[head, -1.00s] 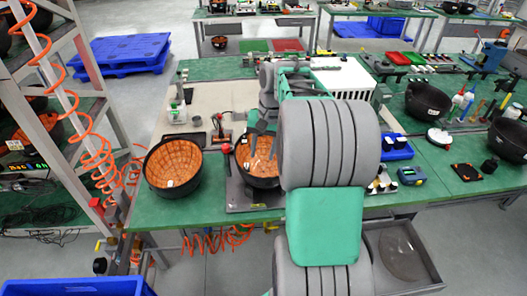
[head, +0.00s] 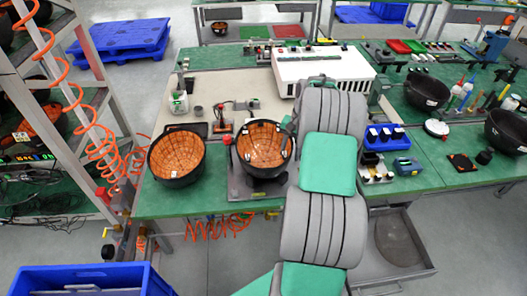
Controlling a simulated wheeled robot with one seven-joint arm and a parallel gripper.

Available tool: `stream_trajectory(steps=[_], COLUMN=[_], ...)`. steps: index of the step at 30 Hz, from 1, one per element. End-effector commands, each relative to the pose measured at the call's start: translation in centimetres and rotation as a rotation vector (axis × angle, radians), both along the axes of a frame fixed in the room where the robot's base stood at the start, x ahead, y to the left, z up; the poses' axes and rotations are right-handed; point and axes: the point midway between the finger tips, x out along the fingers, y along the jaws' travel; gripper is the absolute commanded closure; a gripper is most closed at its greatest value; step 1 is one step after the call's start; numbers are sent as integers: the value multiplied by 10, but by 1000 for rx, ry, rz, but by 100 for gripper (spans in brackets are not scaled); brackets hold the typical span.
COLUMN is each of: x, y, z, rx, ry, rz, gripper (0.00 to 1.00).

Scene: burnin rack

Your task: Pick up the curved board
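Two black bowl-shaped curved boards with orange gridded insides lie on the green bench. One curved board (head: 176,154) sits at the left on the bench top. The other curved board (head: 262,146) rests on a grey fixture plate (head: 238,186), open side up and tilted towards me. My arm rises from the bottom and bends close to the right of this second board. My gripper is mostly hidden behind my arm; small grey parts at the board's right rim may be its fingers. I cannot tell whether they touch the rim or are open or shut.
A white slotted box (head: 322,68) stands behind the arm. Blue holders (head: 386,137) and a blue-grey meter (head: 402,167) lie to the right. More dark bowls (head: 426,90) stand farther right. A rack with orange coiled hose is at left, a blue crate (head: 85,280) at lower left.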

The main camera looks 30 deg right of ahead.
Motion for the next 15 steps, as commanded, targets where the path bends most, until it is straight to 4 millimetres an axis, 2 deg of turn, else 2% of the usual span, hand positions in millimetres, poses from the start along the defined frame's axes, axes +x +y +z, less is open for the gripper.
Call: stream_trajectory(steps=[1, 15], x=[0, 0], y=[0, 0], z=[0, 0], rx=[0, 0], ry=[0, 0], rz=[0, 0], gripper=[64, 100])
